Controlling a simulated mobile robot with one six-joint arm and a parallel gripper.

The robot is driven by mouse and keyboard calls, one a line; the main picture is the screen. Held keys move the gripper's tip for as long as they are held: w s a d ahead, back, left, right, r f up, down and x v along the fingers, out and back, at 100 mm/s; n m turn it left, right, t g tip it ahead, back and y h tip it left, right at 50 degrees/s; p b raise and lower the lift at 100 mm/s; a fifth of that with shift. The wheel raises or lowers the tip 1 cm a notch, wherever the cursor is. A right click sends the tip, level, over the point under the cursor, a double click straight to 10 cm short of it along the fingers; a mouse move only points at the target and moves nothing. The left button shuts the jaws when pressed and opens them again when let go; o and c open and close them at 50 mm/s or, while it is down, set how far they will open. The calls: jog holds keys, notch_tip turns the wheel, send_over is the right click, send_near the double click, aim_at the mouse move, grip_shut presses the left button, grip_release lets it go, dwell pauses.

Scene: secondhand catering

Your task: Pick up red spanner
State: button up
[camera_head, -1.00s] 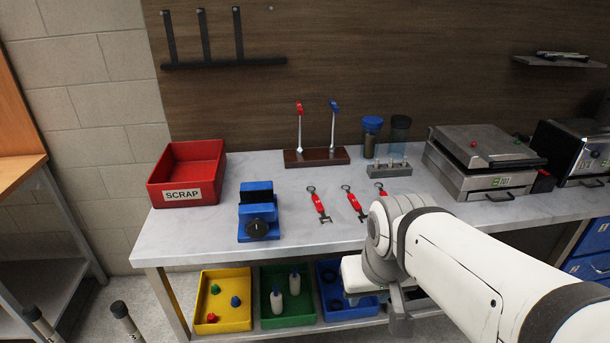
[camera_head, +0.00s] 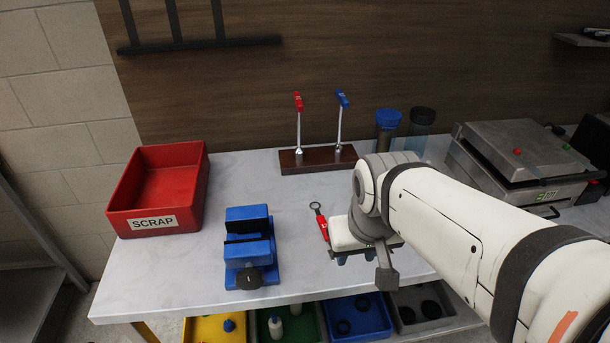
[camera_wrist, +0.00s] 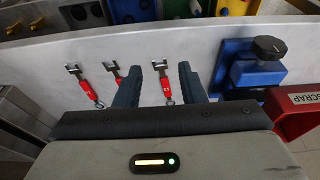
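A red spanner (camera_head: 321,224) with a ring end lies on the grey bench, just right of the blue vise, in the head view. My gripper (camera_head: 356,257) is right of it and hides its lower end. In the wrist view my gripper (camera_wrist: 159,72) is open, and this red spanner (camera_wrist: 166,88) shows between its two dark fingers, nearer the right finger; contact cannot be told. A second red spanner (camera_wrist: 115,78) shows just left of the left finger, partly covered by it. A third red spanner (camera_wrist: 86,88) lies further left. My arm hides these two in the head view.
The blue vise (camera_head: 250,248) stands left of the spanner, with a red scrap bin (camera_head: 153,222) beyond. Behind are a wooden block (camera_head: 318,160) with red and blue levers, lidded jars (camera_head: 388,121) and a press (camera_head: 522,155). Coloured trays (camera_head: 357,315) sit below the bench edge.

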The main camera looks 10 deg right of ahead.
jog(key=shift+o, duration=0.4)
jog(key=shift+o, duration=0.6)
jog(key=shift+n+t+y, duration=0.3)
jog(key=shift+n+t, duration=0.4)
jog(key=w+f+b, duration=0.2)
jog(key=w, duration=0.3)
jog(key=w+f+b, duration=0.3)
jog(key=w, duration=0.3)
jog(key=w+d+f+b, duration=0.1)
jog(key=w+f+b, duration=0.2)
jog(key=w, duration=0.3)
jog(key=shift+w, duration=0.15)
jog(key=shift+w+f, duration=0.25)
jog(key=shift+f, duration=0.05)
jog(key=x, duration=0.6)
jog(key=shift+a+f, duration=0.4)
jog(key=shift+c, duration=0.3)
grip_shut()
